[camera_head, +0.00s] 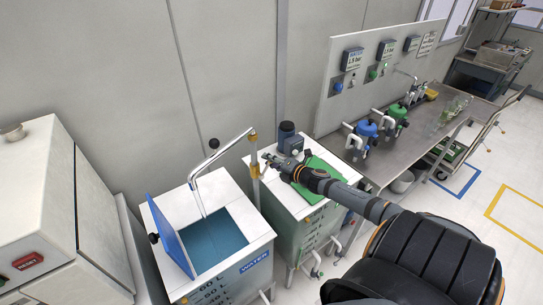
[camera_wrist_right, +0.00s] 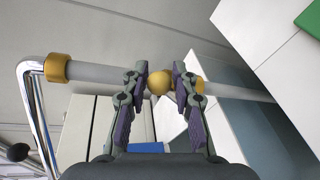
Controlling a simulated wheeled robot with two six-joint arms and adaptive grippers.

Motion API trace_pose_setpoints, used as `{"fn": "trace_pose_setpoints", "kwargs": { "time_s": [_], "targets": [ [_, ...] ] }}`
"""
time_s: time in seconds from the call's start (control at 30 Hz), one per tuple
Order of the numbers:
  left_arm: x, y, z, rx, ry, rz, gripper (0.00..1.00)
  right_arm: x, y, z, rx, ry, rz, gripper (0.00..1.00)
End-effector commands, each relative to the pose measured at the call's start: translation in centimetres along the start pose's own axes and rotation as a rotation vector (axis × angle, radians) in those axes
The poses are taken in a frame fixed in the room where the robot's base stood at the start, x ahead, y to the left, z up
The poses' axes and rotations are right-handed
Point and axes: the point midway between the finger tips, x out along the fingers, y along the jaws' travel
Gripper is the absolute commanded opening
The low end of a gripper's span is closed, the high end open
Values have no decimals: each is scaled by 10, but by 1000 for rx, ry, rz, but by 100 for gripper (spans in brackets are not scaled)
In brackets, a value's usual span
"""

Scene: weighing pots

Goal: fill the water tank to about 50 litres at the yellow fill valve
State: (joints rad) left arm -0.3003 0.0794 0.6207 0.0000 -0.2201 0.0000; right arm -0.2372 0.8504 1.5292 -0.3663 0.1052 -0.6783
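The water tank (camera_head: 244,265) is a white box labelled WATER with its blue lid (camera_head: 173,238) tilted open at the left. Blue water (camera_head: 213,240) shows inside. A chrome spout (camera_head: 222,152) arches over the opening, with a thin pale stream below its end. The yellow fill valve (camera_head: 254,160) sits on the upright pipe behind the tank; its round yellow knob (camera_wrist_right: 159,83) shows in the right wrist view. My right gripper (camera_wrist_right: 161,88) has its fingers closed in on either side of this knob, seemingly touching it. My left gripper is out of view.
A second white cabinet with a green top (camera_head: 320,178) stands right of the tank, under my right arm. Farther right is a metal bench (camera_head: 420,135) with blue and green pumps. A white machine (camera_head: 60,215) stands at the left. Floor at right is open.

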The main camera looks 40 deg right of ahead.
Motion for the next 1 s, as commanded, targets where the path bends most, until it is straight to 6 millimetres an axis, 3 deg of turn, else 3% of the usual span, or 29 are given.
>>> {"fn": "trace_pose_setpoints", "kwargs": {
  "time_s": [0.1, 0.67, 1.0],
  "targets": [
    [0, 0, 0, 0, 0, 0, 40, 0, -1, 1, -1, -2, -2, 46],
    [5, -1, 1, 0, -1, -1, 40, 0, -7, 3, 37, 0, 2, 46],
    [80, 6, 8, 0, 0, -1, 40, 7, -55, 6, 575, 91, 135, 46]
  ]
}}
